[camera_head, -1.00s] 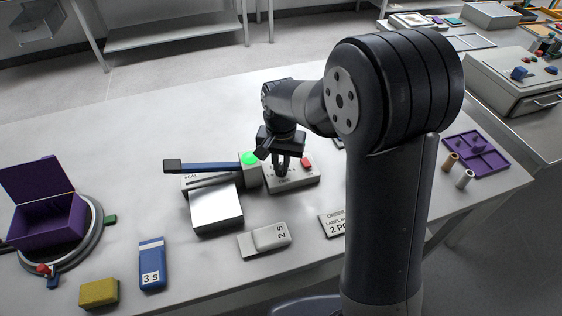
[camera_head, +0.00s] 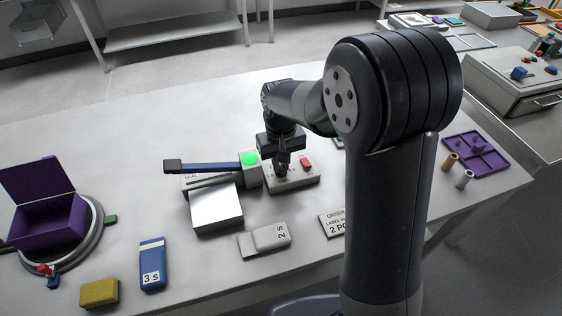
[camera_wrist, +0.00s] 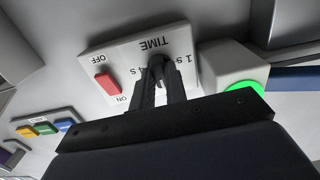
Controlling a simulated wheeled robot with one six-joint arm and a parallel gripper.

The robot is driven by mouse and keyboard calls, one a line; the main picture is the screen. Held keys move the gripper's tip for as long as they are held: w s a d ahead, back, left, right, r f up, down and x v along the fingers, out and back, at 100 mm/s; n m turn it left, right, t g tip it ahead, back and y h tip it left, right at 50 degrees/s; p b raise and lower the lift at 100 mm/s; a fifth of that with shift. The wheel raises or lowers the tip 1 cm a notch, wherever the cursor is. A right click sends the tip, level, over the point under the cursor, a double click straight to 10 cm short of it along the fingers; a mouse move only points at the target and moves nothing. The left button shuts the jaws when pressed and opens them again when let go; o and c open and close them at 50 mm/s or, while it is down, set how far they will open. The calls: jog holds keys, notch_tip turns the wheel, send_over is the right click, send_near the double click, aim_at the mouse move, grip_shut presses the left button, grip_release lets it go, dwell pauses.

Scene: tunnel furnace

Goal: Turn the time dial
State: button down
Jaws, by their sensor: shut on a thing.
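The time dial (camera_wrist: 157,66) is a small dark knob on a pale control box (camera_head: 303,182), partly hidden by my fingers. In the wrist view the box (camera_wrist: 125,57) shows the word TIME, second marks such as "1 s", and a red OFF/ON switch (camera_wrist: 107,84). The switch also shows in the head view (camera_head: 307,163). My gripper (camera_head: 282,169) points down over the box with its fingers at the dial. In the wrist view my gripper (camera_wrist: 160,78) is shut on the dial. Which mark the dial points to is hidden.
A sealer with a blue lever (camera_head: 210,167) and a lit green button (camera_head: 250,158) stands just left of the box. In front lie a grey "2 s" block (camera_head: 265,240) and a blue "3 s" block (camera_head: 152,264). A purple box (camera_head: 45,220) is far left.

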aim_at(281, 166)
jog(key=n, duration=0.5)
jog(key=shift+n, duration=0.3)
dwell(0.4)
jog(key=c, duration=1.4)
grip_release()
jog(key=shift+c, duration=0.2)
jog(key=shift+r, duration=0.1)
notch_tip(281, 166, up, 11)
jog(key=shift+f, duration=0.2)
